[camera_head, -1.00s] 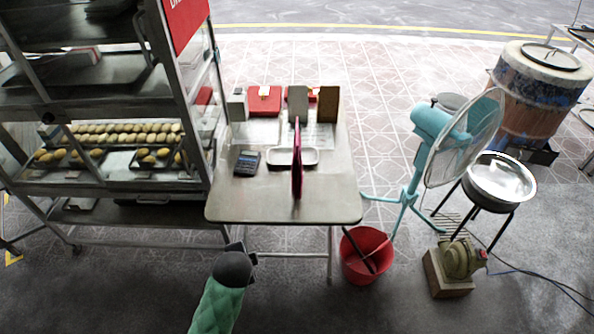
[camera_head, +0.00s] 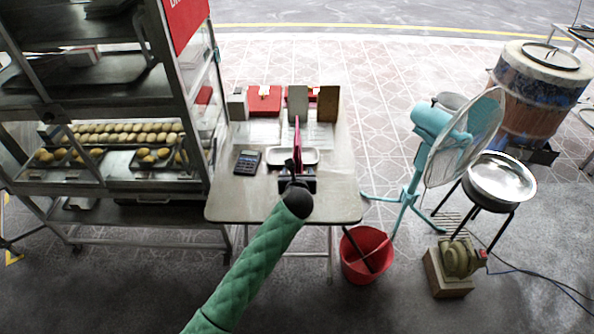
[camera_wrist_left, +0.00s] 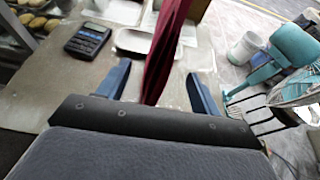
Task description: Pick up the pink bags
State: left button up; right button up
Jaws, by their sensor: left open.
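The pink bags (camera_head: 297,141) show as one thin, upright, magenta shape seen edge-on at the middle of the table. In the left wrist view the dark pink bag (camera_wrist_left: 168,45) runs down between my two blue fingers. My left gripper (camera_head: 297,172) is at the near side of the bag, over the table's front half. In the left wrist view my left gripper (camera_wrist_left: 158,88) is open, with a finger on each side of the bag and a gap on both sides. The bag's lower part is hidden by the gripper in the head view. My right gripper is not in view.
The table (camera_head: 235,206) also bears a calculator (camera_head: 247,162), a white tray (camera_head: 311,156) close to the bag, and red and brown boxes at the back. A bread rack (camera_head: 180,100) stands left; a teal fan (camera_head: 432,120) and red bucket (camera_head: 362,268) stand right.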

aim_at(298, 168)
pick_arm(q)
jog(key=shift+w, duration=0.3)
jog(key=shift+w+f, duration=0.1)
jog(key=shift+w, duration=0.25)
jog(key=shift+p+x, duration=0.65)
jog(key=shift+x, duration=0.3)
jog(key=p+x, duration=0.2)
jog(key=x, duration=0.1)
jog(key=shift+w+f, duration=0.2)
jog(key=shift+f, duration=0.05)
jog(key=shift+w+f, duration=0.3)
jog(key=shift+w, duration=0.15)
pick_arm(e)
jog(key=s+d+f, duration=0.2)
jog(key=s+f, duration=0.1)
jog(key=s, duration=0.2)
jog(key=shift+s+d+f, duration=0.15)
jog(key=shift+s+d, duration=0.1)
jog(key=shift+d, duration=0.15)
pick_arm(q)
jog(key=shift+c, duration=0.5)
grip_shut()
